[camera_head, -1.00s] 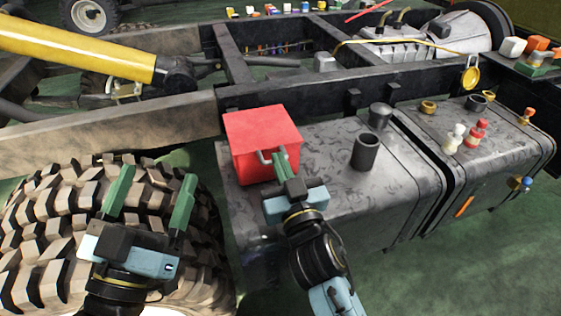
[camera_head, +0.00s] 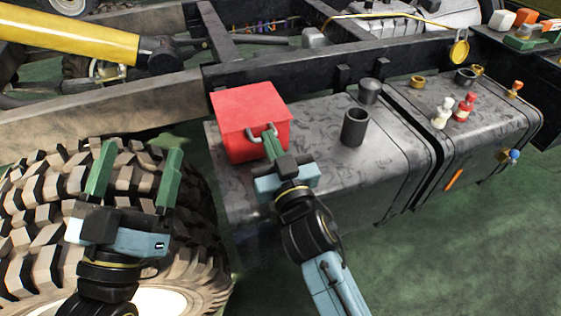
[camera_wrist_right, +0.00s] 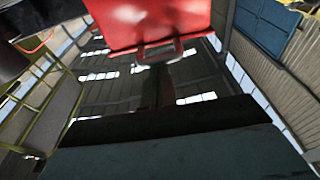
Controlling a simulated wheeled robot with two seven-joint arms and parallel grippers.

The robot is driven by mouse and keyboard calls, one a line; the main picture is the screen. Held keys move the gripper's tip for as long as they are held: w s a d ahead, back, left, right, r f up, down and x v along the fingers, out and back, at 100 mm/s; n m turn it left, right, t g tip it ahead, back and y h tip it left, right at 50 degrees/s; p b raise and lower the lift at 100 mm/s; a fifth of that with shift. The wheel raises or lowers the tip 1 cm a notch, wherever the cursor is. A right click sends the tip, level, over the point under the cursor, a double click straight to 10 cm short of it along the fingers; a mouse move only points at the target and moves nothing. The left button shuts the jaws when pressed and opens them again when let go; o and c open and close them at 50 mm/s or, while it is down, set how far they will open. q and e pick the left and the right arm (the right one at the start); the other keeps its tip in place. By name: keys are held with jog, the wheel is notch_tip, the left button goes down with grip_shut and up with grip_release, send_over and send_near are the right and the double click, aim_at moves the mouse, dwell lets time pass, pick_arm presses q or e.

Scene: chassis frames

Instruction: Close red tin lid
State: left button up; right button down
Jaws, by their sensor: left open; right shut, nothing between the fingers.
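The red tin (camera_head: 248,112) stands on the dark metal tank at the middle of the head view. Its lid looks down on the box, with a grey handle (camera_head: 262,131) at the front. In the right wrist view the red tin (camera_wrist_right: 150,18) and its handle (camera_wrist_right: 160,52) are at the top. My right gripper (camera_head: 270,143) is shut and empty, its green fingers at the tin's front by the handle; I cannot tell whether they touch it. My left gripper (camera_head: 135,172) is open and empty above the big tyre.
The tyre (camera_head: 35,200) fills the lower left. Right of the tin, a dark pipe stub (camera_head: 355,127) rises from the tank (camera_head: 320,185). White (camera_head: 443,113) and red (camera_head: 464,106) bottles stand on the second tank. A frame beam (camera_head: 320,68) runs behind the tin.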

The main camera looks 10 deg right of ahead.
notch_tip(320, 180, up, 4)
jog(key=p, duration=0.4)
pick_arm(q)
jog(key=s+a+f+g+y, duration=0.1)
jog(key=f+g+y, duration=0.1)
jog(key=f+g, duration=0.4)
jog(key=s+a+f+g+y, duration=0.1)
jog(key=a+f+g+y, duration=0.1)
jog(key=f+g, duration=0.4)
jog(key=shift+s+a+f+p, duration=0.3)
jog(key=shift+s+f, duration=0.1)
jog(key=shift+f, duration=1.9)
pick_arm(e)
jog(key=s+d+f, duration=0.2)
jog(key=s+f, duration=0.3)
jog(key=s, duration=0.4)
jog(key=shift+f, duration=0.15)
pick_arm(q)
jog(key=shift+a, duration=0.1)
pick_arm(e)
jog(key=shift+s, duration=0.1)
